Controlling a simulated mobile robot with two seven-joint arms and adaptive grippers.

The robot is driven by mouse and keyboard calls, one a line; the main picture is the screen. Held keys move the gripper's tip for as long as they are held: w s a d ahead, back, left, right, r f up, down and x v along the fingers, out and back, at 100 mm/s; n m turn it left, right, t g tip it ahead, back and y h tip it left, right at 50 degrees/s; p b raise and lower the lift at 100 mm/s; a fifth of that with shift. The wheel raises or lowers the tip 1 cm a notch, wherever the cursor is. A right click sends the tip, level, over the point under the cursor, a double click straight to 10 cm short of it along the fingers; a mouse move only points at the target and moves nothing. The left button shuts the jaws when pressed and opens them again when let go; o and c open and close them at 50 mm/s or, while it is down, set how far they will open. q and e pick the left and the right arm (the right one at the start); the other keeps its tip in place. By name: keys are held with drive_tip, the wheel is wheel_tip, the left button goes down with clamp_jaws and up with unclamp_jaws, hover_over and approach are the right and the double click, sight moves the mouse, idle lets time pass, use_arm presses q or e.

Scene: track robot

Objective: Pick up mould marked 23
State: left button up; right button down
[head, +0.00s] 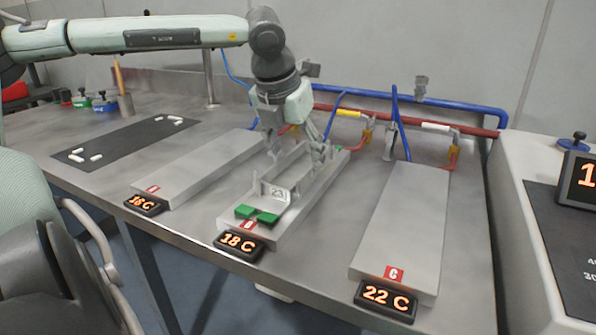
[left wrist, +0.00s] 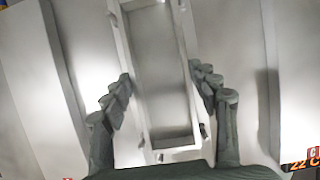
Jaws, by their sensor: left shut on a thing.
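The mould marked 23 (head: 279,193) is a long, open grey metal tray with its number on the near end plate. It is over the middle metal plate (head: 236,225); whether it rests on it or is slightly raised, I cannot tell. My left gripper (head: 312,158) reaches down from above at the mould's far part and is shut on it. In the left wrist view, the mould (left wrist: 158,88) lies between the two fingers of the left gripper (left wrist: 164,84), one along each long side. My right gripper is not in view.
A left plate (head: 205,170) and a right plate (head: 403,220) are bare. Blue and red pipes (head: 430,105) with valves run behind. A dark mat (head: 125,140) with white pieces lies at left.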

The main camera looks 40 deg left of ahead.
use_arm(q)
drive_tip(key=c, duration=0.5)
drive_tip(key=shift+r, duration=0.1)
clamp_jaws()
